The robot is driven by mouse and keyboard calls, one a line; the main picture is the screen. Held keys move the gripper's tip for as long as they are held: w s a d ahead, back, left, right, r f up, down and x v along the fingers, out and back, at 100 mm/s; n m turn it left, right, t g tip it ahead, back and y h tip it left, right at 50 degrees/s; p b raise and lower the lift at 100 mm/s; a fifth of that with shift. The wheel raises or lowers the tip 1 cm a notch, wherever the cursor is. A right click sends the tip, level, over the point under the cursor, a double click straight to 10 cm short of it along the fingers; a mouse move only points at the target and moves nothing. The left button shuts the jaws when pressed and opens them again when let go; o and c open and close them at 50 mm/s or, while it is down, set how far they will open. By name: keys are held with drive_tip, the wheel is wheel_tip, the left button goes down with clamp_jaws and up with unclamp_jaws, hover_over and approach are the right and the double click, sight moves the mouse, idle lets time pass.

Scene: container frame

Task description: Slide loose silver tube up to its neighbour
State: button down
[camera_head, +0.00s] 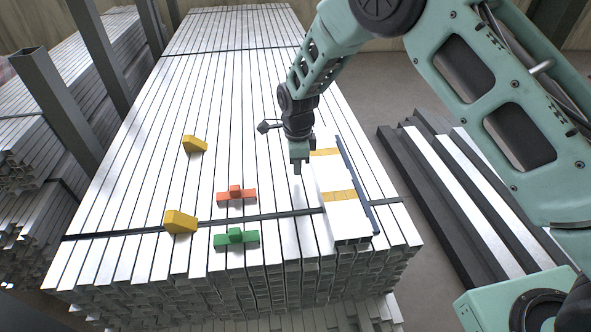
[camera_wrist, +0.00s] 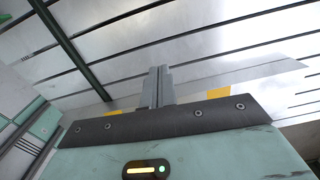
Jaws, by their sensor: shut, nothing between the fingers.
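Silver tubes (camera_head: 210,90) lie side by side as the top layer of a large stack in the head view. A raised silver piece (camera_head: 345,222) with yellow bands lies on this layer at the right; I cannot tell clearly whether it is one tube or several, or which tube is the loose one. In the wrist view a silver surface (camera_wrist: 240,76) with yellow patches (camera_wrist: 218,93) lies behind my gripper's body. My gripper (camera_head: 297,172) is shut and empty, pointing down just left of the raised piece. Its fingers (camera_wrist: 158,86) are together in the wrist view. Contact cannot be judged.
A dark blue strip (camera_head: 357,185) runs along the raised piece's right side. A dark strap (camera_head: 280,215) crosses the stack. Red (camera_head: 236,194) and green (camera_head: 236,238) blocks and yellow wedges (camera_head: 181,221) sit on top. Grey posts (camera_head: 50,95) stand left; dark beams (camera_head: 440,180) lie right.

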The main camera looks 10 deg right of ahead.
wheel_tip(320, 180, up, 8)
drive_tip(key=s+a+r+n+y, duration=0.1)
drive_tip(key=s+a+r+n, duration=0.1)
drive_tip(key=s+r+n, duration=0.6)
drive_tip(key=s+d+r+n, duration=0.2)
drive_tip(key=s+n, duration=0.4)
drive_tip(key=s, duration=0.3)
drive_tip(key=s+d+r+n, duration=0.2)
drive_tip(key=s+n, duration=0.4)
drive_tip(key=s, duration=0.2)
drive_tip(key=s+d+r+n, duration=0.2)
drive_tip(key=s+n, duration=0.4)
drive_tip(key=s, duration=0.3)
wheel_tip(320, 180, up, 15)
drive_tip(key=s+p, duration=0.1)
drive_tip(key=p, duration=1.4)
drive_tip(key=shift+d+f, duration=0.15)
drive_tip(key=shift+f, duration=0.05)
